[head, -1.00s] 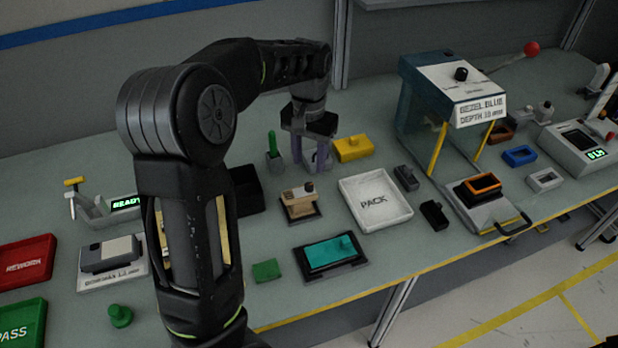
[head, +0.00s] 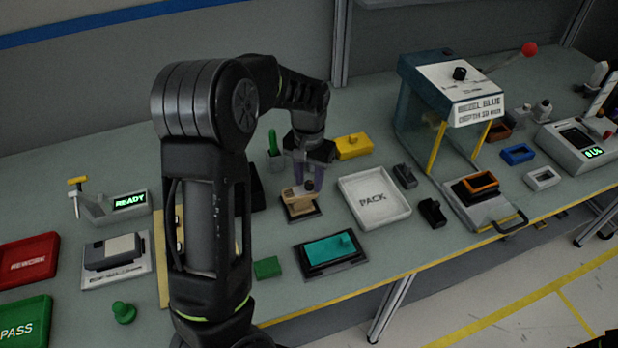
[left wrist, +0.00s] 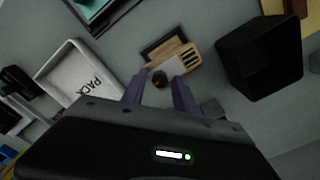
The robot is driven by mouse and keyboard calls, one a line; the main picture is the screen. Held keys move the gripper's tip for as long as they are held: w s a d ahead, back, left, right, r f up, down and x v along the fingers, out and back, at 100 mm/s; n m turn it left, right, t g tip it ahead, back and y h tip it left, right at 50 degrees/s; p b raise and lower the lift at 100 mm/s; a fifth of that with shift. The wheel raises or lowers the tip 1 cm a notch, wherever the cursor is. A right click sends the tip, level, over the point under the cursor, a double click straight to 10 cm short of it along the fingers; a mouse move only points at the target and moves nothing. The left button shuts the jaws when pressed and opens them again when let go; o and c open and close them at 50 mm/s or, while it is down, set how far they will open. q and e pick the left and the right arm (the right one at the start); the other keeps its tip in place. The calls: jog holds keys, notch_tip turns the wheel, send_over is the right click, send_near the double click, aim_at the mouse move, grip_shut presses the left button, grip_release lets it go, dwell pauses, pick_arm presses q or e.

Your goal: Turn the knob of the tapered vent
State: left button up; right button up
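I cannot tell whether the fingers touch the knob.
The white PACK tray (head: 400,209) is to the right of the vent, and a teal block on a dark tray (head: 340,266) is in front. A black bin (left wrist: 286,75) stands close beside the vent. A yellow block (head: 353,146) and a green-handled item (head: 273,146) are behind.

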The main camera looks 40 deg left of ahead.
pick_arm(q)
grip_shut()
jog(key=shift+m, duration=0.3)
dwell(0.4)
jog(key=shift+f+m+b, duration=0.1)
jog(key=shift+m+b, duration=0.8)
jog(key=shift+m, duration=0.3)
jog(key=m+b, duration=0.1)
jog(key=m, duration=0.2)
jog(key=shift+m, duration=0.4)
jog(key=m+b, duration=0.1)
jog(key=m, duration=0.9)
jog(key=shift+m+b, duration=0.3)
jog(key=shift+b, duration=0.1)
